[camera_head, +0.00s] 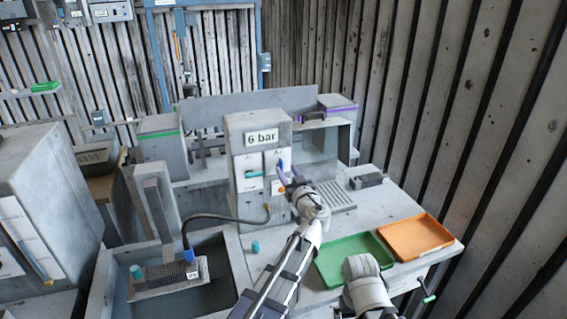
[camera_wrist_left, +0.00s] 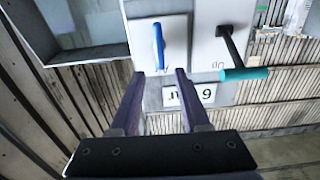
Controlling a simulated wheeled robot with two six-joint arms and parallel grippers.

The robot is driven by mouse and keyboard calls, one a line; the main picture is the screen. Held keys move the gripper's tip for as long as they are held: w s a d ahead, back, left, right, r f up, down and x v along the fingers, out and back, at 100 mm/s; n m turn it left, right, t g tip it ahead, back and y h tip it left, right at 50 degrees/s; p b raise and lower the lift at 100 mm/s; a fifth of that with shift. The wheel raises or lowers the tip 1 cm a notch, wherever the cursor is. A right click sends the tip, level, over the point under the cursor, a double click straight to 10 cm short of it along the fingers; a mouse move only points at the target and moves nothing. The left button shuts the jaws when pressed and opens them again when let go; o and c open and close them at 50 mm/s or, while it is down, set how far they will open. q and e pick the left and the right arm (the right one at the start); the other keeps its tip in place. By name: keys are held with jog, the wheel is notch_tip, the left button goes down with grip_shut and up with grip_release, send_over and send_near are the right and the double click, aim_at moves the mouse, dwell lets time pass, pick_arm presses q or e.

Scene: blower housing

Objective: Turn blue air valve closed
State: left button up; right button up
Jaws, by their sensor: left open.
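The blue air valve handle (camera_head: 281,165) is on a white plate on the right of the grey panel's front, below the "6 bar" sign. In the left wrist view the blue handle (camera_wrist_left: 158,45) stands lengthwise up the picture on its plate. My left gripper (camera_head: 285,177) is open in front of this plate, partly covering it in the head view. In the left wrist view its two dark purple fingers (camera_wrist_left: 161,74) point at the plate, with the handle's near end between the tips. I cannot tell whether they touch it.
A teal-handled valve (camera_wrist_left: 245,74) is beside the blue one on its own plate; it also shows in the head view (camera_head: 253,174). A green tray (camera_head: 352,262) and an orange tray (camera_head: 416,237) lie on the bench to the right. A dark hose (camera_head: 215,217) runs left from the panel.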

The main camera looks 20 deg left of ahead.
aim_at(282, 163)
pick_arm(q)
jog(key=x, duration=0.5)
jog(key=shift+s, duration=0.1)
jog(key=shift+c, duration=0.3)
grip_shut()
